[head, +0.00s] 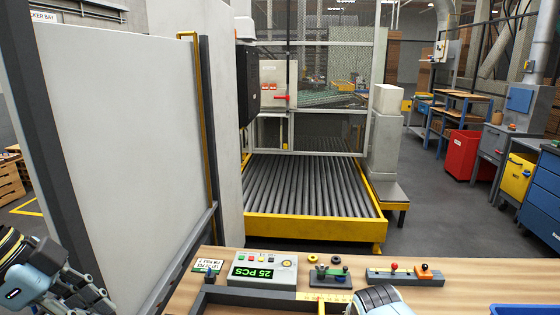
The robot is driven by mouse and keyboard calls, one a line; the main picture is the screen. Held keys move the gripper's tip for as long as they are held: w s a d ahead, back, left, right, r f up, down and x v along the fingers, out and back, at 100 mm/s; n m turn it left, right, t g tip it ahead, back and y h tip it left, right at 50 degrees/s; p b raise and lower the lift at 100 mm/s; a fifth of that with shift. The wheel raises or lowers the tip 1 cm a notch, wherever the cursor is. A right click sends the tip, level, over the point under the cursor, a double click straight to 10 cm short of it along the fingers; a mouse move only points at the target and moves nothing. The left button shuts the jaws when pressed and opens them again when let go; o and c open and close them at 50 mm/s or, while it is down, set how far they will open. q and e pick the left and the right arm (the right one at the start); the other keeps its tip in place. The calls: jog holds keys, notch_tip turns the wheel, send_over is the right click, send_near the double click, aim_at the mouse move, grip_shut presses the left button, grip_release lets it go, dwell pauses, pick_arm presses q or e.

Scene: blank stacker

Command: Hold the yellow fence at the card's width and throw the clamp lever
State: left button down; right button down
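A yellow scale strip (335,297) with a small upright yellow piece (320,305) lies at the bench's front edge, beside a dark frame (250,297); I cannot tell which part is the fence. A small card (207,266) with printing lies at the bench's left. A dark block carries a red-knobbed lever (393,268) and an orange piece (425,271); which is the clamp lever is unclear. My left gripper (92,294) is at the bottom left, off the bench, its fingers unclear. A blue-grey part of my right arm (380,300) overlaps the strip's right end; its fingertips are hidden.
A grey control box (264,269) reads 25 PCS. A blue bin edge (510,310) shows at the bottom right. Behind the bench is a roller conveyor (310,185) with a yellow frame. A tall pale panel (125,150) stands left.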

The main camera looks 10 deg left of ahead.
pick_arm(q)
jog(key=shift+f, duration=0.1)
dwell(1.4)
notch_tip(320, 180, down, 26)
jog(key=shift+s, duration=0.2)
dwell(1.9)
jog(key=d, duration=0.8)
dwell(0.8)
jog(key=shift+d, duration=0.1)
jog(key=d, duration=0.3)
jog(key=shift+d, duration=0.4)
dwell(0.4)
jog(key=shift+a, duration=0.1)
